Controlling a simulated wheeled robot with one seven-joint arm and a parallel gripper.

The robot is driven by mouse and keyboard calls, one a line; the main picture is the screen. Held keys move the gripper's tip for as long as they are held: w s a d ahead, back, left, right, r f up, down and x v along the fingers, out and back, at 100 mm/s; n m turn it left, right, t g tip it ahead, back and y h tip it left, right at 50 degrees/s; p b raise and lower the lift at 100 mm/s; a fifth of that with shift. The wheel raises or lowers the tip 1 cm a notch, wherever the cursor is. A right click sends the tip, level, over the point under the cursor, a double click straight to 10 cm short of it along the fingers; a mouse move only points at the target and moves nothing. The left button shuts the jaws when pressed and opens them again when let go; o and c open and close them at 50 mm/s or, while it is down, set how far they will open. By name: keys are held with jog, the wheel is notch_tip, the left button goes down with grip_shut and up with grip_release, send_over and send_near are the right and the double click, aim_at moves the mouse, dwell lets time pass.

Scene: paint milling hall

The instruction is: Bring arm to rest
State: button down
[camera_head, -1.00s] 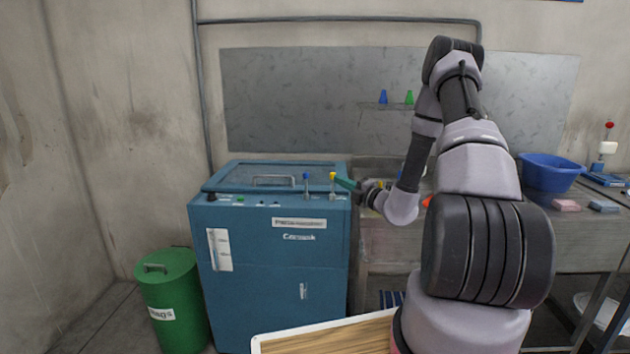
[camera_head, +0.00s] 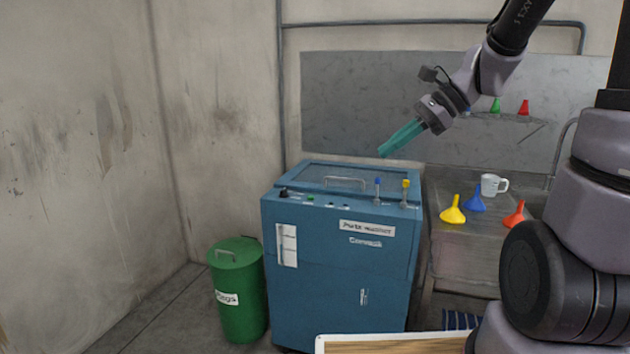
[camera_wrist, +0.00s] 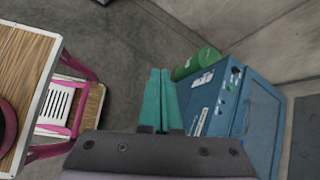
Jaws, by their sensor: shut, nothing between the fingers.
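My gripper (camera_head: 384,152) has teal fingers, shut with nothing between them. In the head view it is raised in the air above the right side of the blue parts washer (camera_head: 340,275), pointing down and to the left. In the wrist view the two shut fingers (camera_wrist: 157,78) show side by side at the middle, and the washer (camera_wrist: 212,98) lies beyond them to the right. My arm reaches in from the upper right of the head view. The fingers touch nothing in either view.
A green bin (camera_head: 238,300) stands left of the washer. A bench at right holds yellow (camera_head: 453,213), blue (camera_head: 475,202) and red (camera_head: 514,218) funnels and a white jug (camera_head: 490,186). A wooden-topped surface (camera_head: 395,346) is at the bottom. The left floor is clear.

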jog(key=s+d+r+n+t+h, duration=0.5)
jog(key=s+d+r+n+h, duration=0.2)
jog(key=n, duration=0.4)
jog(key=shift+s+d, duration=0.85)
jog(key=shift+s, duration=0.2)
